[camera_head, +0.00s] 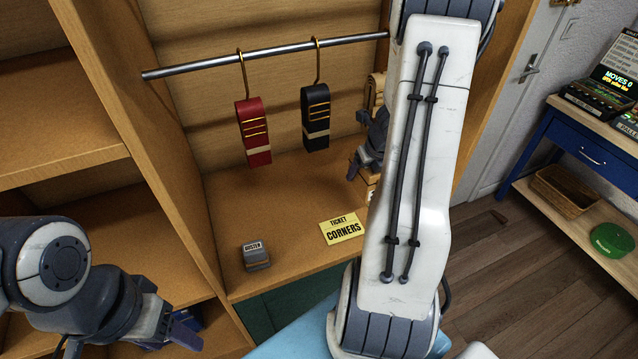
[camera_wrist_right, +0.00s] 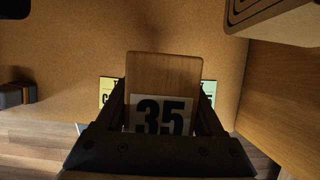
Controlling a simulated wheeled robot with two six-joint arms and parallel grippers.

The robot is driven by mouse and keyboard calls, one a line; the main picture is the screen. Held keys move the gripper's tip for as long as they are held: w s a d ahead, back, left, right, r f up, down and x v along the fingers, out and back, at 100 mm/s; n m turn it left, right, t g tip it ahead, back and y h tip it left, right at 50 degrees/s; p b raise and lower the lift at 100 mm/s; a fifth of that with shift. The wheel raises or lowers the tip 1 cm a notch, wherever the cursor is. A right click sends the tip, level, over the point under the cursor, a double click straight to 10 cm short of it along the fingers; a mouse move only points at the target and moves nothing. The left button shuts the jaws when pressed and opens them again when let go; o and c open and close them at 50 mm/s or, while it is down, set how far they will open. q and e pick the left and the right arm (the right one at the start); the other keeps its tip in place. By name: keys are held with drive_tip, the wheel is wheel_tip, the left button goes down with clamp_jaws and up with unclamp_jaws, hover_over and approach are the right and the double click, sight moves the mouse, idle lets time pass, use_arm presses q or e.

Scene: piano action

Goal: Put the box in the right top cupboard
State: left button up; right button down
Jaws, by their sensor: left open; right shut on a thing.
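My right gripper (camera_head: 362,176) is inside the wooden cupboard (camera_head: 290,185), mostly behind my own right arm. It is shut on a small wooden box (camera_wrist_right: 165,76) with a white "35" label, held between the fingers in the right wrist view (camera_wrist_right: 163,125). Only a sliver of the box shows beside the arm in the head view. The cupboard is an open compartment with a metal rail; whether the box touches its floor I cannot tell. My left gripper (camera_head: 180,330) is open and empty at the lower left, in front of lower shelves.
A red block (camera_head: 253,130) and a black block (camera_head: 316,118) hang from the rail (camera_head: 270,54). A yellow "CORNERS" ticket (camera_head: 343,229) and a small grey stamp-like block (camera_head: 256,256) lie on the cupboard floor. A blue table (camera_head: 590,155) stands at right.

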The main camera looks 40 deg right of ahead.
drive_tip(key=w+f, duration=0.2)
drive_tip(key=w, duration=0.1)
drive_tip(key=w+a+f, duration=0.1)
drive_tip(key=w+f, duration=0.1)
drive_tip(key=w, duration=0.1)
drive_tip(key=w+f, duration=0.1)
drive_tip(key=w, duration=0.2)
drive_tip(key=shift+w+a+f, duration=0.2)
drive_tip(key=shift+a+f, duration=0.1)
drive_tip(key=shift+f, duration=0.1)
drive_tip(key=shift+w+f, duration=0.1)
drive_tip(key=shift+f, duration=0.15)
wheel_tip(320, 180, down, 4)
drive_tip(key=b, duration=0.2)
drive_tip(key=shift+r+b, duration=0.15)
drive_tip(key=shift+b, duration=0.2)
unclamp_jaws()
